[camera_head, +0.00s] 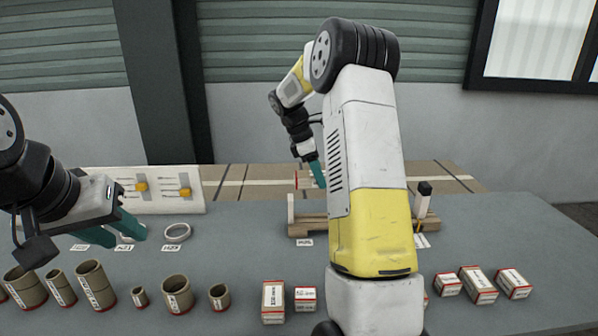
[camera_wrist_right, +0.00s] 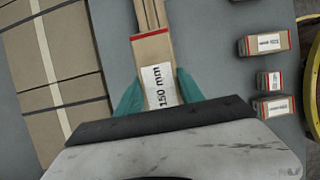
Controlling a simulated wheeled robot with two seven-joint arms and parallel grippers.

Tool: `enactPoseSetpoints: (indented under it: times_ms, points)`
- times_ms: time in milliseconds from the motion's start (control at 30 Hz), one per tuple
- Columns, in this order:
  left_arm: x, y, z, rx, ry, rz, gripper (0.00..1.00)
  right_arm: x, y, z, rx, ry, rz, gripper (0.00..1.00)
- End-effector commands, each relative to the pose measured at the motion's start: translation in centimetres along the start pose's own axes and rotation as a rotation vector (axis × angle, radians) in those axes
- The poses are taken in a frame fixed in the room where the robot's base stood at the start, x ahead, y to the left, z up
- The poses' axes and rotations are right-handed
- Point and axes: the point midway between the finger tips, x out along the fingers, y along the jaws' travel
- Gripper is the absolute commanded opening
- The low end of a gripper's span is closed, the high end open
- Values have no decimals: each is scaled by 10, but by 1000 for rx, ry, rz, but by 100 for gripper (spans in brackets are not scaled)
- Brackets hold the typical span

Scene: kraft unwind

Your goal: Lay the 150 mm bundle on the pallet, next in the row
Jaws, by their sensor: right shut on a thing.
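The 150 mm bundle (camera_wrist_right: 155,55) is a brown block with a red edge and a white "150 mm" label. In the right wrist view it sits between the teal fingers of my right gripper (camera_wrist_right: 158,95), which is shut on it. In the head view the right gripper (camera_head: 318,174) and part of the bundle (camera_head: 304,181) show beyond the table's back area, left of my right arm. The wooden pallet (camera_head: 306,229), with a pale upright at its left end, stands on the table, mostly hidden by that arm. My left gripper (camera_head: 120,234) is open and empty at the left.
Several brown tubes (camera_head: 178,294) stand along the front left. Red-edged boxes (camera_head: 272,302) stand at front centre and more boxes (camera_head: 478,284) at front right. A pale ring (camera_head: 177,232) and a white panel (camera_head: 150,205) are at back left. A brown banded surface (camera_head: 240,183) runs behind the table.

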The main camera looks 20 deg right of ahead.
Motion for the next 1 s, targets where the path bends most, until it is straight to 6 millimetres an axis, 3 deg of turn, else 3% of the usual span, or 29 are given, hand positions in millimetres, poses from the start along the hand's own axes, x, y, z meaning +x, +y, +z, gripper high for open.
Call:
enactPoseSetpoints:
  times_ms: [700, 1000]
  points:
    - [0, 0, 0, 0, 0, 0, 36, 60, 0, -24, -1, -1, -2, 0]
    - [0, 0, 0, 0, 0, 0, 36, 73, 0, -30, 1, 0, -1, 0]
